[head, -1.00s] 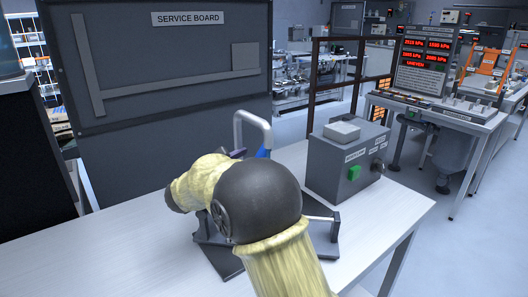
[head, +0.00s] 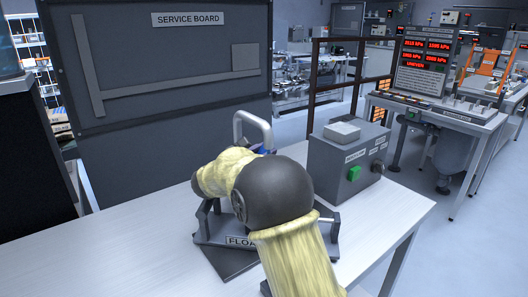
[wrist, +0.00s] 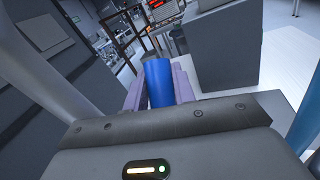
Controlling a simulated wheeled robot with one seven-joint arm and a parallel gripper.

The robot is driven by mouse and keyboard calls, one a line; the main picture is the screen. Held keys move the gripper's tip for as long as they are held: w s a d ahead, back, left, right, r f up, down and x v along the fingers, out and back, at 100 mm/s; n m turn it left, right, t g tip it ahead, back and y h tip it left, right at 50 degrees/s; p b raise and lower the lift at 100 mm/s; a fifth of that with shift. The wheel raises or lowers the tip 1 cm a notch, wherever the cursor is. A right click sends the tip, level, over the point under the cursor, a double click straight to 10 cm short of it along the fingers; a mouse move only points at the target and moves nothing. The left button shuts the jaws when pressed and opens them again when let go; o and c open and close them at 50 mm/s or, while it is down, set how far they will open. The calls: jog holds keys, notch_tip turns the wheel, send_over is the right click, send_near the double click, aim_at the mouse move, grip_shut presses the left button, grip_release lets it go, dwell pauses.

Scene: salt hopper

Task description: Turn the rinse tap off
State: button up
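The tap's grey bent pipe (head: 252,122) rises over the bench behind my arm in the head view. A blue handle (head: 266,151) shows just below it, mostly hidden. In the wrist view the blue handle (wrist: 159,84) is a blue cylinder lying between the two purple fingers of my gripper (wrist: 159,92). The fingers flank it closely, one on each side. I cannot tell whether they press on it. In the head view my gripper (head: 258,150) is largely hidden behind my own wrist, with only a bit of purple showing by the handle.
A dark stand (head: 222,229) with a partly covered label sits beneath my arm. A grey control box (head: 335,170) with a green button stands to the right. The dark service board (head: 170,110) rises behind. The white bench (head: 110,245) is clear at front left.

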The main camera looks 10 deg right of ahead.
jog(key=shift+s+a+t+h+b, duration=0.1)
jog(key=shift+a+t+h+b, duration=0.15)
jog(key=shift+b, duration=0.3)
grip_shut()
jog(key=shift+s+a+r+t+h, duration=0.1)
jog(key=shift+a+r+t+h, duration=0.05)
jog(key=shift+r+t+h, duration=0.15)
jog(key=o, duration=1)
grip_release()
jog(key=shift+o, duration=0.2)
jog(key=v, duration=0.7)
jog(key=shift+s+a, duration=0.15)
jog(key=shift+a, duration=0.05)
